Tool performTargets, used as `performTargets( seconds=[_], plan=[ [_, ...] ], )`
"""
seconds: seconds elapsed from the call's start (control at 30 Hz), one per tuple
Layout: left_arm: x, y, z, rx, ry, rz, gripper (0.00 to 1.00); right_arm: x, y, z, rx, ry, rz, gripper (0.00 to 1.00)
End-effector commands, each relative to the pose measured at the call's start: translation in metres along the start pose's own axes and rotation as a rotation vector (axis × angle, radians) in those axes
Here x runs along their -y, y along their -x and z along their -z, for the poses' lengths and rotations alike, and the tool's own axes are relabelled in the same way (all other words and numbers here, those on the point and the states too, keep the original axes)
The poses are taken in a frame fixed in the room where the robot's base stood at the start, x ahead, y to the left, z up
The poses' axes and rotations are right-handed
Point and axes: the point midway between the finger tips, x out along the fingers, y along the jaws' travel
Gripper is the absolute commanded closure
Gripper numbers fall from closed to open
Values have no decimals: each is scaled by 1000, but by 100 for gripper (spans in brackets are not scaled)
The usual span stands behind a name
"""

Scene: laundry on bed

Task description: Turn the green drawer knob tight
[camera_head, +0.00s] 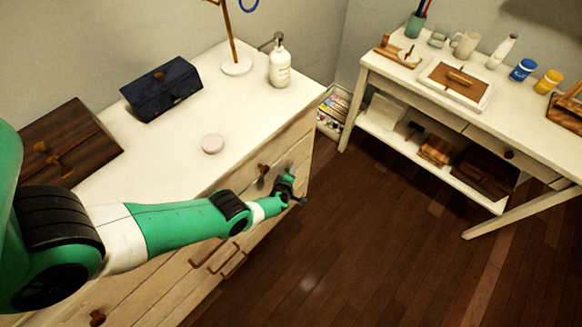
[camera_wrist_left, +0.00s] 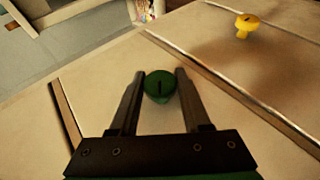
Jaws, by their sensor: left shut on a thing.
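The green drawer knob (camera_wrist_left: 159,86) sits on the pale drawer front in the left wrist view. It is round, with a dark slot or mark on its face. My left gripper (camera_wrist_left: 159,76) is shut on the knob, one finger on each side of it. In the head view my left gripper (camera_head: 293,190) is at the front of the white dresser (camera_head: 165,195), near its right end. The knob cannot be made out in the head view, behind the gripper. My right gripper is not in view.
A yellow-brown knob (camera_wrist_left: 246,24) sits on another panel across a seam. The dark floor (camera_head: 370,250) is clear.

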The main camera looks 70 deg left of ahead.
Motion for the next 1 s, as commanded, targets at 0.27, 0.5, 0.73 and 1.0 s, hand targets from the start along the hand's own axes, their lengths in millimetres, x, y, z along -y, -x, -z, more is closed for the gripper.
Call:
performTargets(
  seconds=[0.27, 0.5, 0.73, 1.0],
  plan=[
    [-2, -1, 1, -8, -92, 231, 100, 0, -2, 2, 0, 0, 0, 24],
    [0, -5, 0, -12, -175, 431, 100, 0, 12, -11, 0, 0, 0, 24],
    [4, -7, -2, -7, -253, 617, 100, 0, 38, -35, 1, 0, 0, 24],
    [5, -7, -2, -4, -320, 771, 100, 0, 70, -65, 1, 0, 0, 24]
  ],
)
